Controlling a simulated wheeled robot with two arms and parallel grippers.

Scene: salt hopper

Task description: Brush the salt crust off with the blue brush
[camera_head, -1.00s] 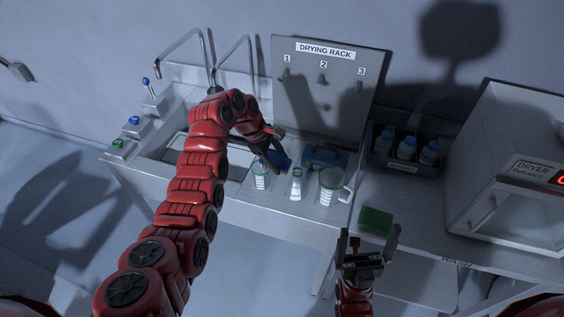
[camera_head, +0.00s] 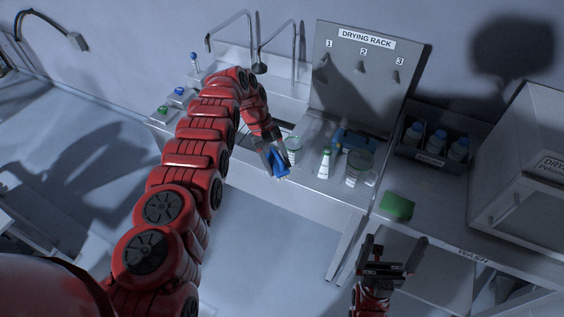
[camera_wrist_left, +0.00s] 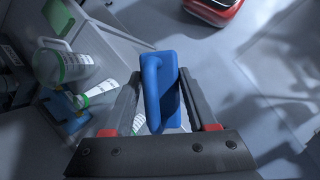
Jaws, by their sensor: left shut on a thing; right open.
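My left gripper (camera_head: 274,158) is shut on a blue brush (camera_head: 281,168), held at the front edge of the sink counter beside the glassware. My right gripper (camera_head: 393,256) is open and empty, low in front of the counter. I cannot make out any salt crust in either view.
A beaker (camera_head: 293,150), a flask (camera_head: 325,163) and a jug (camera_head: 357,167) stand by the drying rack (camera_head: 360,85). A green sponge (camera_head: 397,206) lies on the right counter. A bottle crate (camera_head: 432,158) and a dryer (camera_head: 525,170) stand further right. Floor in front is open.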

